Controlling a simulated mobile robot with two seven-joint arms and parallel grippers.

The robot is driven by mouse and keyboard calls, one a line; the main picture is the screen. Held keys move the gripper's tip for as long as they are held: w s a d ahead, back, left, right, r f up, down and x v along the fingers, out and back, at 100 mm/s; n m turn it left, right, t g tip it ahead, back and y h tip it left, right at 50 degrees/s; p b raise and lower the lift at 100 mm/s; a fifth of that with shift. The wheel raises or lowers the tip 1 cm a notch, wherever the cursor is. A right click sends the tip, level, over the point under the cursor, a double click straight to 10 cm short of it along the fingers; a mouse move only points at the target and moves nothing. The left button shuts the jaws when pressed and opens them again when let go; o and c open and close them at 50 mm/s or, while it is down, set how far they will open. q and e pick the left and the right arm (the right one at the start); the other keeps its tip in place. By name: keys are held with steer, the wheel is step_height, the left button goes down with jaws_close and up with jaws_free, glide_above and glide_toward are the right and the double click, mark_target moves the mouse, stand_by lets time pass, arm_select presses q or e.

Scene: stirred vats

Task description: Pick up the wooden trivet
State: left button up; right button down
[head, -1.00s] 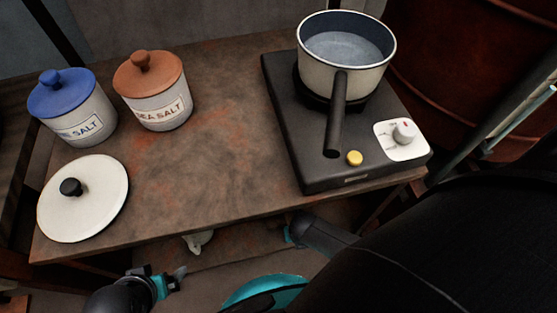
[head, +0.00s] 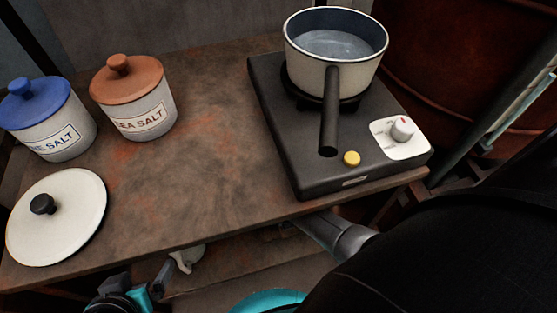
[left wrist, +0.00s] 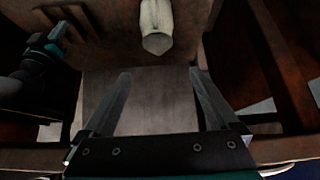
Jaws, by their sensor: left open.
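A slatted brown wooden piece that looks like the trivet (left wrist: 72,22) shows dimly at the upper left of the left wrist view. In the head view I cannot make it out. A dark gripper with a teal band, which looks like my right one (left wrist: 52,48), is right at the slats; its fingers are too dark to read. In the head view my right arm reaches under the tabletop, its gripper hidden. My left gripper (head: 163,272) is open and empty below the table's front edge; its spread fingers also show in the left wrist view (left wrist: 160,78).
On the table (head: 190,190) stand a blue-lidded jar (head: 62,130), a sea salt jar (head: 140,112), a white lid (head: 75,215) and a hotplate (head: 300,160) with a pot (head: 318,72). A white object (head: 187,258) is below the front edge.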

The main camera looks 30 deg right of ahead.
steer(key=shift+w+d+b, duration=0.25)
steer(key=shift+w+b, duration=0.25)
steer(key=shift+w, duration=0.55)
steer(key=shift+w+d+b, duration=0.2)
steer(key=shift+w+b, duration=0.35)
steer(key=shift+w, duration=0.4)
steer(key=shift+s+f+b, duration=0.15)
steer(key=shift+f+b, duration=0.3)
steer(key=shift+b, duration=0.05)
arm_select(q)
steer(key=w+d+r+t+h, duration=0.1)
steer(key=w+d+t+h, duration=0.2)
steer(key=d+t, duration=0.3)
steer(key=shift+d+r+h, duration=0.25)
steer(key=shift+d+h, duration=0.05)
steer(key=shift+d, duration=0.1)
arm_select(e)
steer(key=shift+f, duration=0.35)
steer(key=shift+s, duration=0.1)
